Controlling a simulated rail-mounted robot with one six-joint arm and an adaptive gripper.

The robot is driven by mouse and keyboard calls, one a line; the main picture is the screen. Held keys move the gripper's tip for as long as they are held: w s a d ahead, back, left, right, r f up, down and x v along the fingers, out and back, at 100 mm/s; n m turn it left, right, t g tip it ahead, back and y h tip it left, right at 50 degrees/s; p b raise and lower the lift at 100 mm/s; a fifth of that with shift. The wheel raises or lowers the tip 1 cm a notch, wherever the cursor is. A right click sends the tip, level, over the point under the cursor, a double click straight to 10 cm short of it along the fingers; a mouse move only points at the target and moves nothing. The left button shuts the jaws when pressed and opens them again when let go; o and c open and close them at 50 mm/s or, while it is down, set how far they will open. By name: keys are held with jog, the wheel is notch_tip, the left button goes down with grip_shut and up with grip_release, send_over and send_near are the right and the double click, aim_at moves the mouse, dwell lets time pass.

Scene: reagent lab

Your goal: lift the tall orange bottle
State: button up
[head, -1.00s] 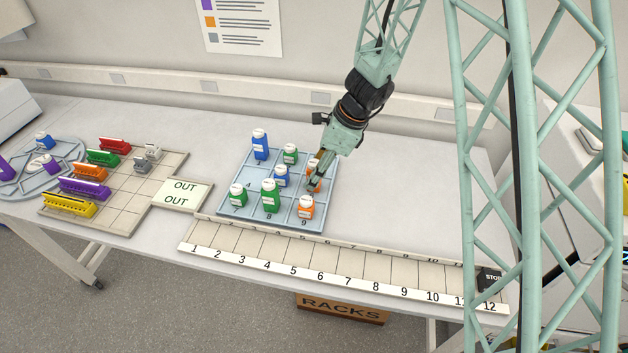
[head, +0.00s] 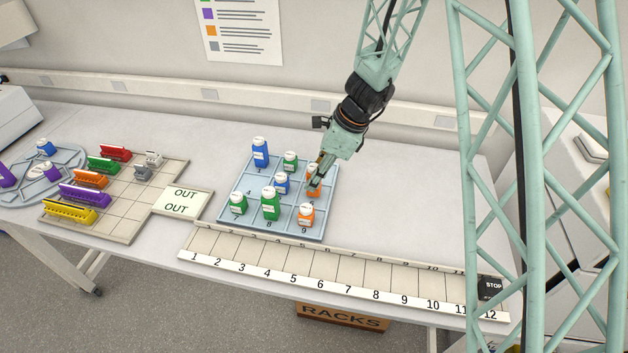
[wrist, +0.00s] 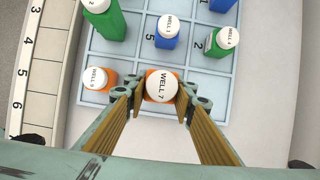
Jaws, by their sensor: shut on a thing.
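The tall orange bottle (head: 314,189) is at the right column of the blue-grey grid tray (head: 228,214), partly hidden behind my fingers. My gripper (head: 315,180) is shut on it from above. In the wrist view, its white cap reading "WELL 7" (wrist: 162,84) sits between the two fingers, with a little orange showing below the cap. The bottle looks upright; whether its base touches the tray is hidden. A shorter orange bottle (head: 306,216) stands in the front right cell, just in front of the held one; it also shows in the wrist view (wrist: 99,79).
A blue bottle (head: 281,184) stands left of the held one, and a green bottle (head: 290,162) behind. A taller green bottle (head: 270,205) and a tall blue one (head: 260,153) share the tray. A numbered rack strip (head: 340,268) runs in front. The table right of the tray is clear.

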notch_tip(320, 180, up, 2)
jog(key=shift+r, duration=0.15)
jog(key=s+d+r+b, duration=0.1)
jog(key=s+d, duration=0.5)
jog(key=s, duration=0.8)
jog(key=shift+s+d+r+b, duration=0.2)
jog(key=shift+s+b, duration=0.1)
jog(key=shift+b, duration=0.45)
